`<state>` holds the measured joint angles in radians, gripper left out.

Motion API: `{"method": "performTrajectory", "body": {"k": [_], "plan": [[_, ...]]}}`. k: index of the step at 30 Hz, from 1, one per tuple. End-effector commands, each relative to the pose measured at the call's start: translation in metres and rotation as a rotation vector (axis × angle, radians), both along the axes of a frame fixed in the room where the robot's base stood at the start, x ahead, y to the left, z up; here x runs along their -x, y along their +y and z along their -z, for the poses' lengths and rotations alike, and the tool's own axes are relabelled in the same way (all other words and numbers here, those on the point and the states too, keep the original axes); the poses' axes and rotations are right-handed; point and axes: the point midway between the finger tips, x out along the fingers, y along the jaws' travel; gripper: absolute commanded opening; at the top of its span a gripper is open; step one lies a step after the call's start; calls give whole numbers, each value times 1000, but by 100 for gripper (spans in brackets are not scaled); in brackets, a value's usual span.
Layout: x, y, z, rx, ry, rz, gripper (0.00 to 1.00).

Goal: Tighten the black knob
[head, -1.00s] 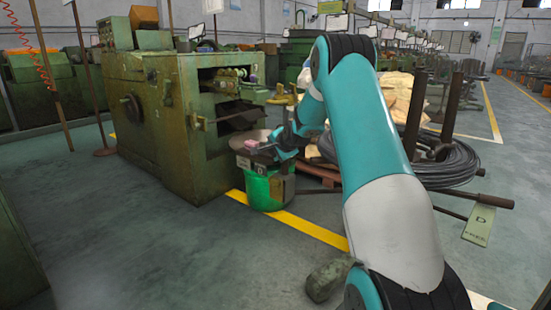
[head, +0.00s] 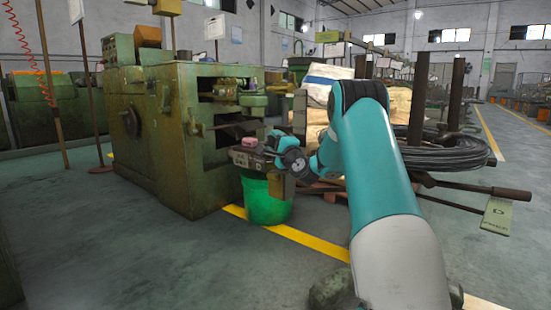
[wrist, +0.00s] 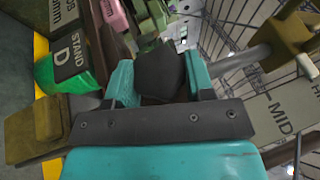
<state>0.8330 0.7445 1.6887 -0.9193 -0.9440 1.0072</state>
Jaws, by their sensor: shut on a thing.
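The black knob (wrist: 162,74) shows in the wrist view as a dark faceted block between the two teal fingers. My gripper (wrist: 160,82) is shut on it, with one finger on each side. In the head view my gripper (head: 272,143) is small and reaches over the dark stand beside the green machine. The knob cannot be made out there. What the knob is mounted on is mostly hidden behind it in the wrist view.
The large green machine (head: 160,110) stands at left. A green bucket (head: 266,203) is below my gripper. A pink block (head: 250,141) lies close by on the stand. A wire coil (head: 445,158) and dark posts stand at right. Open floor lies at front left.

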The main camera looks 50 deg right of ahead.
Motion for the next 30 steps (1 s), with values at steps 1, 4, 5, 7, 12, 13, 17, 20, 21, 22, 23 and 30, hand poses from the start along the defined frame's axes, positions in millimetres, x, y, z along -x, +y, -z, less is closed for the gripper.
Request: {"method": "performTrajectory", "body": {"k": [1, 4, 5, 7, 12, 13, 17, 20, 21, 22, 23, 30], "plan": [[0, 0, 12, -4, -38, 0, 25], [-1, 0, 11, -9, -117, 0, 25], [-1, 0, 11, -12, -138, 0, 25], [-1, 0, 10, -14, -186, 0, 25], [-1, 0, 8, -22, -275, -1, 25], [-1, 0, 8, -23, -287, -1, 25], [-2, 0, 6, -26, -327, 0, 25], [-2, 0, 5, -27, -345, -1, 25], [-2, 0, 5, -27, -351, -1, 25], [-2, 0, 4, -28, -354, 0, 25], [-2, 0, 4, -28, -356, 0, 25], [-2, 0, 3, -30, -361, 0, 25]]}}
